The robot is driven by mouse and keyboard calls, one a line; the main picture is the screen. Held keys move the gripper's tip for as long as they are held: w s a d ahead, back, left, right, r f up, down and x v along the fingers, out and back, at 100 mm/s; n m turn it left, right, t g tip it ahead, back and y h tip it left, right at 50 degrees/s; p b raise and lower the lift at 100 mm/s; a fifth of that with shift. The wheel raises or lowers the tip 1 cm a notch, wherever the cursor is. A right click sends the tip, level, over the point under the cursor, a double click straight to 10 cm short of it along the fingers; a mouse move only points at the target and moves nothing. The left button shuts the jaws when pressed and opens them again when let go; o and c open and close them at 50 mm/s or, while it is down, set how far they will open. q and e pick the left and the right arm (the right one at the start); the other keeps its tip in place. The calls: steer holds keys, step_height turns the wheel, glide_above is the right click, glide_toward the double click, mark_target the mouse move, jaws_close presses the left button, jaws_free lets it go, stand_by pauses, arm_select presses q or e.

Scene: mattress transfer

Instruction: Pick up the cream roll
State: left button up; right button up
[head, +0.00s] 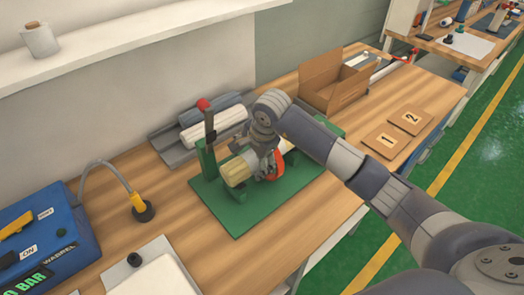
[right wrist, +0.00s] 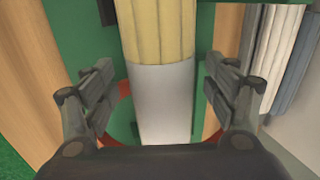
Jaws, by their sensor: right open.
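The cream roll (head: 237,172) lies on a green fixture plate (head: 240,217), with a pale grey-white band around its middle. My right gripper (head: 264,170) is over the roll and hides part of it. In the right wrist view the roll (right wrist: 158,30) runs up the picture between the two fingers of the right gripper (right wrist: 158,68). The fingers are open, with a gap on both sides of the roll. My left gripper is out of view.
A green upright with a red-knobbed lever (head: 207,122) stands beside the roll. Behind it a grey tray (head: 176,153) holds a white roll (head: 213,126) and a grey one. An open cardboard box (head: 340,92) and numbered boards (head: 386,142) stand right; a blue machine (head: 50,240) left.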

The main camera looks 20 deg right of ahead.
steer(key=shift+x, duration=0.85)
steer(key=c, duration=1.4)
steer(key=shift+r, duration=0.15)
